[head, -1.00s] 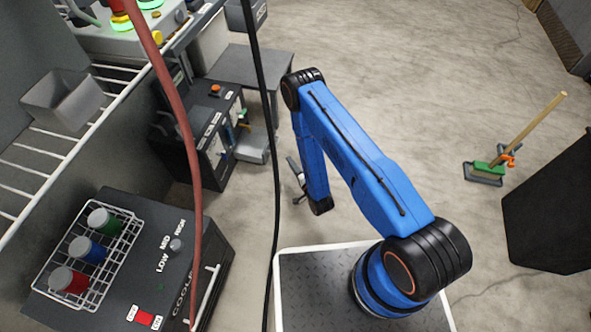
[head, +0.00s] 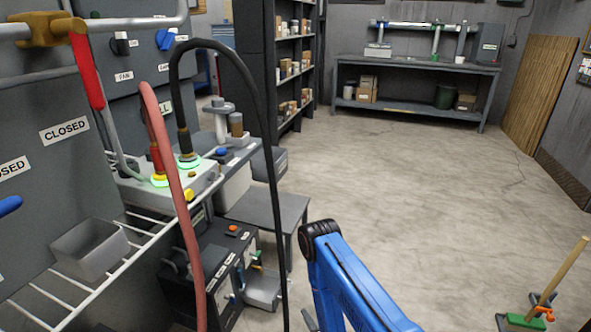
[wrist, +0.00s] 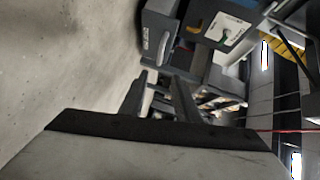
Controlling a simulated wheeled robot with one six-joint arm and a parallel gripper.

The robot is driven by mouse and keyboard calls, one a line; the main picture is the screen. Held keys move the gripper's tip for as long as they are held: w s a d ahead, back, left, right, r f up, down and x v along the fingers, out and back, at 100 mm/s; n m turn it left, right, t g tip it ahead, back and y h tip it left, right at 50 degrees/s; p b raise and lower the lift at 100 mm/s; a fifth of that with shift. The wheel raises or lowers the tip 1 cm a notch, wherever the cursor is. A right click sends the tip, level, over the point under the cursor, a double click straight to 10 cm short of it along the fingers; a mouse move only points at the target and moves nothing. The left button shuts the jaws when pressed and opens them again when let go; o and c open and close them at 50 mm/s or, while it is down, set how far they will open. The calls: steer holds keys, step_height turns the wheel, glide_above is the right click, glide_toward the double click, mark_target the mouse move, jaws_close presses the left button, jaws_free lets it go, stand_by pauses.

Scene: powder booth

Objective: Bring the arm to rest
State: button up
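My blue arm (head: 345,290) shows at the bottom of the head view, with its black elbow joint (head: 321,240) at the top and its lower parts cut off by the frame edge. In the wrist view my gripper (wrist: 160,90) has its two dark fingers apart with a gap between them. I see nothing held in it. Bare concrete floor lies to the left of the fingers and dark equipment lies beyond them.
Left of the arm stand a dark control box (head: 205,270), a grey low table (head: 265,208) and a wire rack with a grey bin (head: 90,248). Red and black hoses hang in front. A green-based brush (head: 525,322) is at lower right. Open floor stretches to the back workbench (head: 415,68).

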steer(key=w+d+r+n+g+h, duration=0.1)
steer(key=w+r+n, duration=0.1)
steer(key=w+r, duration=0.65)
steer(key=w+d+r+n+g+h, duration=0.1)
steer(key=w+r, duration=0.4)
steer(key=r, duration=0.6)
steer(key=s+d+r+n+g+h, duration=0.15)
steer(key=d+r, duration=0.25)
steer(key=r, duration=0.7)
steer(key=s+d+r+n+g+h, duration=0.15)
steer(key=d+r, duration=0.25)
steer(key=r, duration=0.8)
steer(key=s+d+r+n+g, duration=0.1)
steer(key=s+d+r, duration=0.2)
steer(key=s+r, duration=0.3)
steer(key=s+d+r+n+h, duration=0.1)
steer(key=s+d+r, duration=0.2)
steer(key=s+r, duration=0.25)
steer(key=s+d+r+n+g, duration=0.1)
steer(key=s+d+r, duration=0.2)
steer(key=s+r, duration=0.3)
steer(key=s+d+r+n+g, duration=0.1)
steer(key=s+r, duration=0.1)
steer(key=s, duration=1.1)
steer(key=s+d+r+n+g, duration=0.1)
steer(key=s+d+r+g, duration=0.1)
steer(key=s, duration=1.2)
steer(key=shift+d+h, duration=0.3)
steer(key=shift+r, duration=0.1)
